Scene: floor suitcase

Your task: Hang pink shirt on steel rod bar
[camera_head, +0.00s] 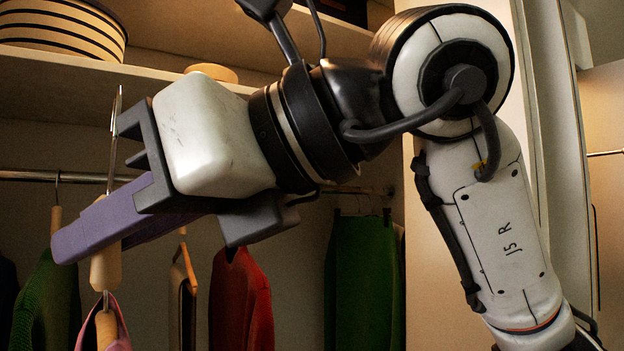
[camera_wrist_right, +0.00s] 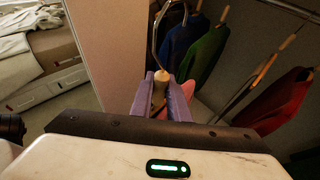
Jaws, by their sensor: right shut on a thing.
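The pink shirt (camera_head: 118,328) hangs from a wooden hanger (camera_head: 105,268) at the lower left of the head view. My right gripper (camera_head: 84,240), with purple fingers, is shut on the hanger's wooden neck. In the right wrist view the neck (camera_wrist_right: 159,82) sits between the fingertips, and part of the pink shirt (camera_wrist_right: 276,103) shows behind them. The hanger's metal hook (camera_head: 115,125) points up and its top is above the steel rod bar (camera_head: 75,177) in the picture. I cannot tell whether the hook is around the rod or in front of it. My left gripper is not in view.
A green garment (camera_head: 48,300) hangs left of the hanger, a red one (camera_head: 240,300) and dark green trousers (camera_head: 362,285) to its right. A shelf (camera_head: 60,70) above the rod holds a striped round box (camera_head: 62,28). A closet side panel (camera_wrist_right: 108,50) stands close by.

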